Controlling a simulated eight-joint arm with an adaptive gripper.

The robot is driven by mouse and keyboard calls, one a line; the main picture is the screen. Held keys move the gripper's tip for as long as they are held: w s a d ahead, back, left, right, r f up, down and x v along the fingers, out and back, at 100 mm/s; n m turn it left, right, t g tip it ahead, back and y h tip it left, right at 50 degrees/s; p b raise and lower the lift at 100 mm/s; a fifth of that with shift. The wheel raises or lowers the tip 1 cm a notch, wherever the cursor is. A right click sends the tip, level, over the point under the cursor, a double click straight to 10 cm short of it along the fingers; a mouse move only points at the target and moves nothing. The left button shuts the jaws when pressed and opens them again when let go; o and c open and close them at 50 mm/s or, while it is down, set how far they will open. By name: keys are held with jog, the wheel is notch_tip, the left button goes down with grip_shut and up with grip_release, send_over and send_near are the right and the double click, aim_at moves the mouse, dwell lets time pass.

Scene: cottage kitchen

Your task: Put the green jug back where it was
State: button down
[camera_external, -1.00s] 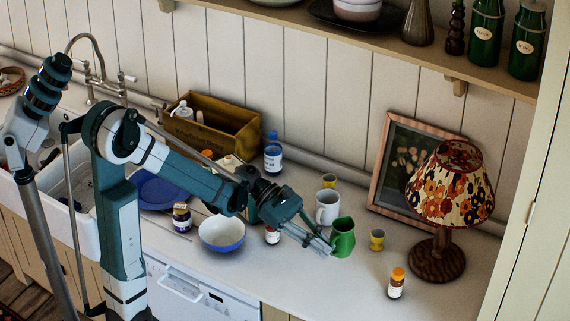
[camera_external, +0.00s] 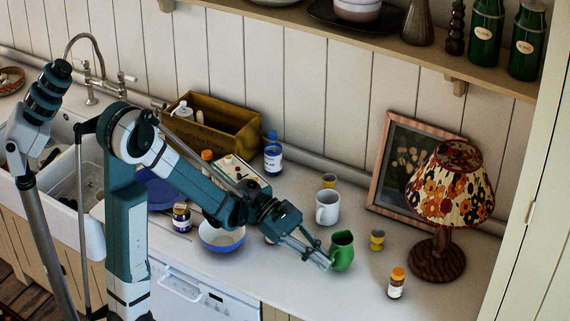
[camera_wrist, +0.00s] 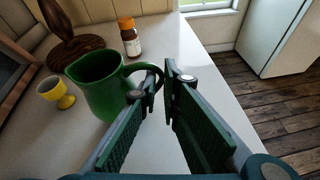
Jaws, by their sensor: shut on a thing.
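The green jug (camera_external: 341,252) is upright at the counter's right part, in front of the white mug (camera_external: 327,207). My gripper (camera_external: 330,265) is at its near left side, shut on the jug's handle. In the wrist view the jug (camera_wrist: 97,84) is at upper left, its handle reaching right to the fingertips of my gripper (camera_wrist: 166,82). The left finger covers part of the handle. I cannot tell whether the jug's base touches the counter.
A yellow egg cup (camera_external: 377,240), a brown bottle with orange cap (camera_external: 396,283) and a lamp (camera_external: 437,255) stand right of the jug. A blue-and-white bowl (camera_external: 222,237) is partly hidden behind my arm. Bare counter (camera_external: 335,297) lies in front of the jug.

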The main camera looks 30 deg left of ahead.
jog(key=shift+f, duration=0.7)
jog(key=shift+f+b, duration=0.2)
jog(key=shift+b, duration=0.1)
jog(key=c, duration=2.6)
grip_release()
jog(key=shift+o, duration=0.2)
jog(key=shift+r, duration=0.25)
jog(key=p+v, duration=0.2)
jog(key=v, duration=1)
jog(key=shift+p, duration=0.4)
